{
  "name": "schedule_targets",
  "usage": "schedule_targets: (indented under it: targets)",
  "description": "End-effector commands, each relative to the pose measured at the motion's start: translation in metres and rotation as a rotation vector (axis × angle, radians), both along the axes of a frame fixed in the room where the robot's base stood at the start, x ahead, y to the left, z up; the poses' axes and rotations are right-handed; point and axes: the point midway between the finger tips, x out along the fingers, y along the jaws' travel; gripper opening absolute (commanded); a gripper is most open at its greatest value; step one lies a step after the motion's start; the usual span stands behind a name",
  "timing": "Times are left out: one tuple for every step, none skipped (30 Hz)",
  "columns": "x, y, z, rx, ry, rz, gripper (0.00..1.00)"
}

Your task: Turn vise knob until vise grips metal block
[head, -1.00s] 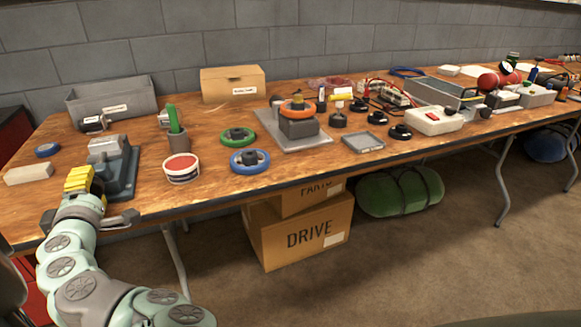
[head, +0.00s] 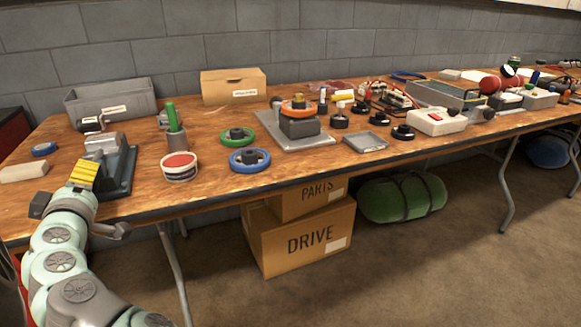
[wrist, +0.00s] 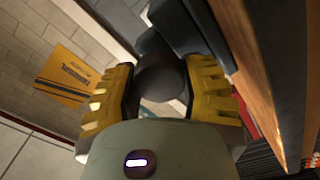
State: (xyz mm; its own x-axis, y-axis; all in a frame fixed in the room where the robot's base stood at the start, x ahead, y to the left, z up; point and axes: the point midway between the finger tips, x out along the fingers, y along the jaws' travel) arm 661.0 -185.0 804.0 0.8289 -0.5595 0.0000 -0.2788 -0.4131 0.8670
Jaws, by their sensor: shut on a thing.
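The dark grey vise (head: 122,172) stands at the front left edge of the workbench in the head view. A pale grey metal block (head: 102,142) shows at its top; I cannot tell whether the jaws touch it. My gripper (head: 84,172), with yellow fingers, is at the front end of the vise, and its fingers hide the knob in the head view. In the wrist view, my gripper (wrist: 160,92) is shut on the dark round vise knob (wrist: 163,76), with one finger on each side of it.
The wooden workbench (head: 215,187) has its front edge beside my arm. A red-topped tub (head: 180,168), a cup (head: 177,142) with a green item, and a blue handwheel (head: 249,160) stand right of the vise. A white block (head: 23,172) lies to its left.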

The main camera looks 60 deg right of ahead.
Motion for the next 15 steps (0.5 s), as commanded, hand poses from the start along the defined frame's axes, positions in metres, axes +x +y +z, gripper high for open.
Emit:
schedule_targets:
  targets:
    - [-0.0008, -0.0017, -0.0021, 0.006, 0.003, -0.004, 0.08]
    - [-0.0007, -0.0016, -0.0019, 0.006, 0.003, -0.004, 0.08]
    - [-0.0007, -0.0016, -0.0019, 0.006, 0.003, -0.004, 0.08]
    - [-0.0008, -0.0017, -0.0020, 0.006, 0.003, -0.004, 0.08]
    - [-0.0007, -0.0016, -0.0019, 0.006, 0.003, -0.004, 0.08]
    - [-0.0007, -0.0016, -0.0019, 0.006, 0.003, -0.004, 0.08]
    - [-0.0007, -0.0016, -0.0019, 0.005, 0.004, -0.004, 0.08]
    - [-0.0007, -0.0016, -0.0019, 0.005, 0.004, -0.004, 0.08]
    - [-0.0006, -0.0015, -0.0018, 0.005, 0.004, -0.004, 0.08]
    - [-0.0007, -0.0016, -0.0019, 0.005, 0.004, -0.004, 0.48]
    - [-0.0007, -0.0014, -0.0018, 0.004, 0.003, -0.004, 0.51]
    - [-0.0007, -0.0014, -0.0016, 0.004, 0.002, -0.003, 0.55]
    - [-0.0006, -0.0013, -0.0015, 0.003, 0.003, -0.003, 0.59]
    - [-0.0006, -0.0012, -0.0013, 0.003, 0.002, -0.004, 0.62]
    - [-0.0005, -0.0011, -0.0011, 0.002, 0.002, -0.003, 0.66]
